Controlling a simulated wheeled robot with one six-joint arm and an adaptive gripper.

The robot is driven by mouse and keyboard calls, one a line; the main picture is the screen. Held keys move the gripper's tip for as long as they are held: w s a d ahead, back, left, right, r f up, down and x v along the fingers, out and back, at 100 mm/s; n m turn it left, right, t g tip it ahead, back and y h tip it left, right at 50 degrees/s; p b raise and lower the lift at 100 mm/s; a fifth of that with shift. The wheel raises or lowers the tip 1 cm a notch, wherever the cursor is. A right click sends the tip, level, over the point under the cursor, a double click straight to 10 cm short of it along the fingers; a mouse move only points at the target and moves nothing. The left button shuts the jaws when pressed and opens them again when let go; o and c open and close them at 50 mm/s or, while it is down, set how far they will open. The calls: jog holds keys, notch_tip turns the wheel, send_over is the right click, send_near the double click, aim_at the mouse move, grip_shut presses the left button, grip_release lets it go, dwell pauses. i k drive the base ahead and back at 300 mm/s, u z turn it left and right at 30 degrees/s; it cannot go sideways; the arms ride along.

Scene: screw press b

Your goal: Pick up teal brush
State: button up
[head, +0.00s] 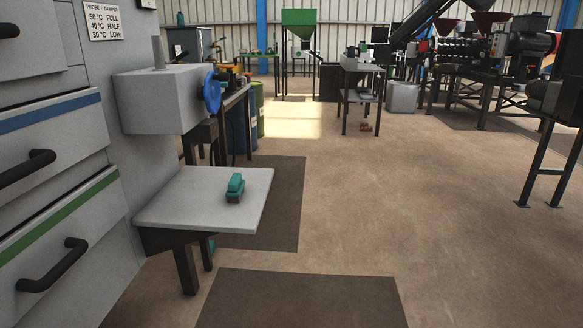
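The teal brush (235,186) lies on a small light-grey shelf (180,197) that juts out from the side of a grey cabinet. It has a teal top and a darker brownish underside, and it sits right of the shelf's middle with clear surface around it. My gripper is not in the head view, so I cannot see whether it is open or holds anything.
The grey cabinet (125,165) with black-handled drawers stands at the left. A grey box (158,103) with a blue wheel (212,92) overhangs behind the shelf. Dark mats (300,300) lie on the floor. Open floor (400,200) spreads to the right.

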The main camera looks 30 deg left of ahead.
aim_at(234, 193)
jog(key=u, duration=0.6)
jog(key=i, duration=1.85)
jog(key=u, duration=0.95)
